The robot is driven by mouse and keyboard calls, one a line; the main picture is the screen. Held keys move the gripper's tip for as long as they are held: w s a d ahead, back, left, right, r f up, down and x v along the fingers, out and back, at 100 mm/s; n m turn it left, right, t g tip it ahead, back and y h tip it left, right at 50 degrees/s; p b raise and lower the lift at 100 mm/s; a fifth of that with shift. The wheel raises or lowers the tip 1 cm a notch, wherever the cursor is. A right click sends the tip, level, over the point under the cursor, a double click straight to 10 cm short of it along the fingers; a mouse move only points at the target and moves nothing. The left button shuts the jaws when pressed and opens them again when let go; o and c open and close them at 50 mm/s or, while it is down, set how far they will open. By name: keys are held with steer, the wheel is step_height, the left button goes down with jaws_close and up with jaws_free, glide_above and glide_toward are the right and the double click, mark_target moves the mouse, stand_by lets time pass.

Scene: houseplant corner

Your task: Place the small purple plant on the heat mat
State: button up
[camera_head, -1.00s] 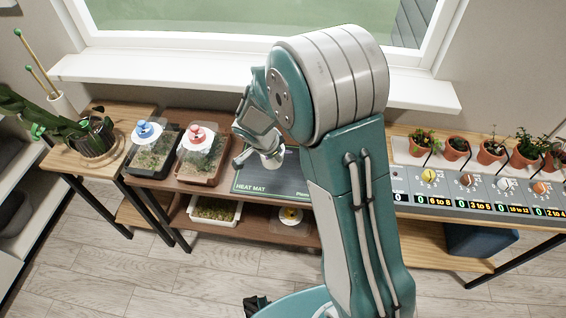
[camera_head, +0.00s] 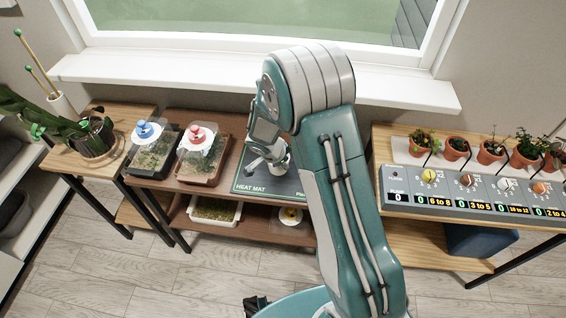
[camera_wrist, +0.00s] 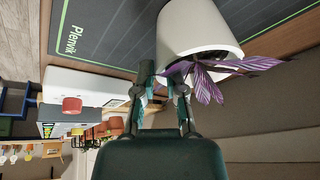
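The small purple plant (camera_wrist: 207,82) has striped purple leaves and sits in a white pot (camera_wrist: 190,28). The same pot shows in the head view (camera_head: 280,163), over the heat mat. The heat mat (camera_head: 262,187) is dark grey with a green edge line; its surface also shows in the wrist view (camera_wrist: 115,35). My gripper (camera_wrist: 160,74) is at the pot's rim, one finger outside the wall and the other over the opening, apparently pinching the rim. I cannot tell whether the pot's base touches the mat. My arm hides the mat's right part.
Two clear-domed trays, one with a blue knob (camera_head: 147,130) and one with a red knob (camera_head: 196,133), stand left of the mat. A row of terracotta pots stands behind a dial panel (camera_head: 480,192) at the right. A lower shelf holds a white tray (camera_head: 214,211).

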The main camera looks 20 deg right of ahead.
steer(key=shift+o, duration=0.3)
steer(key=shift+r, duration=0.1)
steer(key=v, duration=1.1)
steer(key=s+d+r+n+t+y, duration=0.1)
steer(key=s+d+r+n, duration=0.15)
steer(key=s+r, duration=0.45)
steer(key=s+d+r+n+y, duration=0.1)
steer(key=s+r+n, duration=0.3)
steer(key=r, duration=0.4)
steer(key=s+r+n+t+y, duration=0.1)
steer(key=s+r+n, duration=0.1)
steer(key=s+n, duration=0.2)
steer(key=s+r+n+t+y, duration=0.1)
steer(key=s+r+n, duration=0.2)
steer(key=s, duration=0.7)
steer(key=shift+d+r+n, duration=0.25)
steer(key=shift+r+n, duration=0.1)
